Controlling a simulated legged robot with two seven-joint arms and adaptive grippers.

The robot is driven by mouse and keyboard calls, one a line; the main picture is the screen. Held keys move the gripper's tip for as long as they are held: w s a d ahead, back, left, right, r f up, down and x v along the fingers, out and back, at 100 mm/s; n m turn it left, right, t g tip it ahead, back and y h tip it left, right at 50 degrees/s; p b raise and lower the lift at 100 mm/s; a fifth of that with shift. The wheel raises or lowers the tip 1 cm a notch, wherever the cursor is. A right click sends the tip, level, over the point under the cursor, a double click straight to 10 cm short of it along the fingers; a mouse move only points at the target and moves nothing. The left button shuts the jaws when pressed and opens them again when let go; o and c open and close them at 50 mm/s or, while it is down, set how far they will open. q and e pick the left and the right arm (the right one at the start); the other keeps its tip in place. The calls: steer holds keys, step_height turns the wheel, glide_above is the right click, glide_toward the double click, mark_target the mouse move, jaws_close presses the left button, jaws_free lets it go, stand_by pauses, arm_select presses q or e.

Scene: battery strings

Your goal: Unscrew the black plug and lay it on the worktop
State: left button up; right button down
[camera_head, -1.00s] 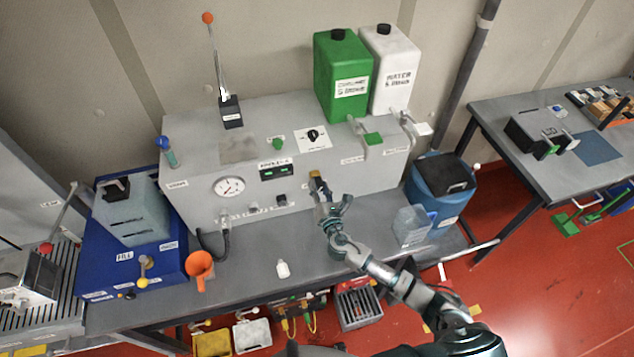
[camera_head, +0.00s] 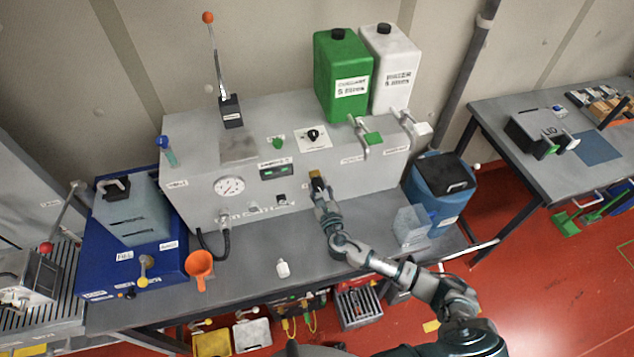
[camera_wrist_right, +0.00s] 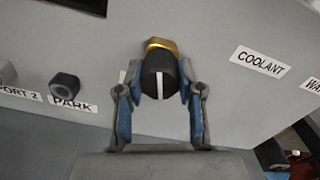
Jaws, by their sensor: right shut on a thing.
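The black plug (camera_wrist_right: 160,82) has a white stripe and sits at a brass fitting (camera_wrist_right: 160,45) on the front of the grey machine. The fitting also shows as a small yellow spot in the head view (camera_head: 315,174). My right gripper (camera_wrist_right: 161,92) is shut on the plug, with one blue-padded finger on each side. Whether the plug's thread is still in the fitting cannot be told. My left gripper is not in view.
The grey worktop (camera_head: 245,270) has bare room before the machine. A small white bottle (camera_head: 283,268) and an orange funnel (camera_head: 200,266) stand there. A clear container (camera_head: 411,226) is at right. A dark stub (camera_wrist_right: 65,86) labelled PARK is left of the plug.

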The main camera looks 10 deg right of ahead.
steer(key=shift+f+n, duration=0.15)
steer(key=shift+n, duration=0.35)
steer(key=n, duration=0.5)
steer(key=shift+n, duration=0.3)
steer(key=c, duration=0.7)
jaws_free()
steer(key=shift+o, duration=0.3)
steer(key=shift+s, duration=0.15)
steer(key=shift+s+d, duration=0.15)
steer(key=shift+s, duration=2.25)
